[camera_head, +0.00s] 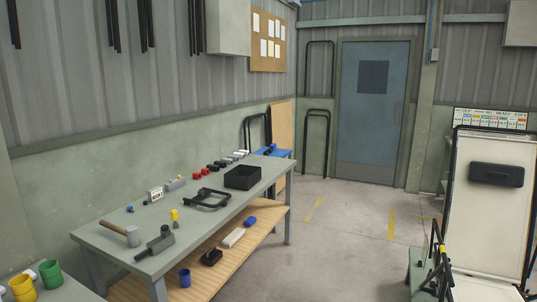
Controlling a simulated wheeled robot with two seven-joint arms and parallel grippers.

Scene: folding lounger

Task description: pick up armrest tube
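Several black tubes are in view, and I cannot tell for sure which is the armrest tube. A black bent-tube frame (206,198) lies flat on the grey-green workbench (150,216). Large black U-shaped tubes (317,112) stand against the back wall left of the door, and another (247,130) stands behind the bench's far end. Straight black tubes (147,25) hang on the left wall. Neither of my grippers shows in this view.
A pale panel in a black frame (494,205) stands at right. The concrete floor (340,240) between is clear.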

